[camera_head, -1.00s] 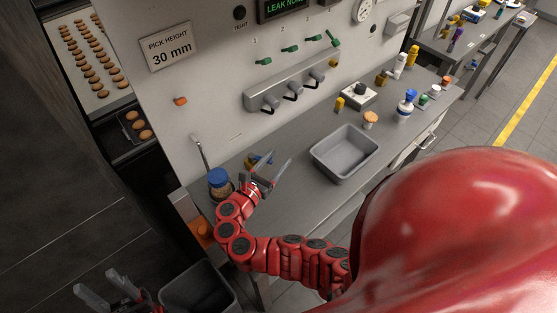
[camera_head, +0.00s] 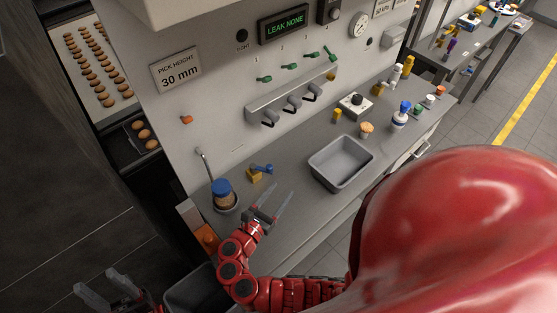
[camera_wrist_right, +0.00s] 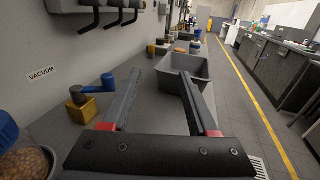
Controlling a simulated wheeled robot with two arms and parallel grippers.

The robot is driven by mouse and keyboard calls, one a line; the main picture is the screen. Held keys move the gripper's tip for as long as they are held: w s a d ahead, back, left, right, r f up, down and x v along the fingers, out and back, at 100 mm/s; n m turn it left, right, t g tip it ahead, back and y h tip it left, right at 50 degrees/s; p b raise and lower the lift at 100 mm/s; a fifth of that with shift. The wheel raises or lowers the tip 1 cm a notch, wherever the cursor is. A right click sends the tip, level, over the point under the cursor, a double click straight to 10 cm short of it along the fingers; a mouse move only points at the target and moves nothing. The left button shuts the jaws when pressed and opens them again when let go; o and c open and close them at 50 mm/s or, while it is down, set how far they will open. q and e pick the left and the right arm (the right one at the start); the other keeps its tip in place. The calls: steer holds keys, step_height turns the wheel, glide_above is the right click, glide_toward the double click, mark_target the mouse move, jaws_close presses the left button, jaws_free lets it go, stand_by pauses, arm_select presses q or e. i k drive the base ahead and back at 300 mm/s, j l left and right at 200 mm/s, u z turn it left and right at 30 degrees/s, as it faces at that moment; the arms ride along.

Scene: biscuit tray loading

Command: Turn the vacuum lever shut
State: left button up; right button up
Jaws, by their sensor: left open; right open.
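The vacuum valve is a small yellow block (camera_head: 254,177) with a blue lever (camera_head: 263,168) on the grey bench near the wall. In the right wrist view, the yellow block (camera_wrist_right: 81,108) is at left, under a VACUUM label (camera_wrist_right: 41,74). The blue lever (camera_wrist_right: 98,87) lies about level there and points right from the block, ending in an upright blue knob. My right gripper (camera_head: 273,207) is open and empty, on the bench-front side of the valve and apart from it. My left gripper (camera_head: 106,290) is open and empty at the lower left, away from the bench.
A blue-lidded jar (camera_head: 222,194) stands left of the valve. A grey tray (camera_head: 341,164) sits to its right. Black hooks (camera_head: 292,103) and green levers (camera_head: 290,67) are on the panel above. The sign (camera_head: 283,27) reads LEAK NONE. Bench is bare between valve and tray.

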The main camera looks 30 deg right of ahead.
mark_target(261, 168)
steer(key=k+j, duration=0.1)
steer(key=j, duration=0.25)
steer(key=k+j, duration=0.1)
steer(key=j, duration=0.25)
steer(key=k+j, duration=0.1)
steer(key=j, duration=0.2)
steer(key=k+j, duration=0.1)
steer(key=j, duration=0.25)
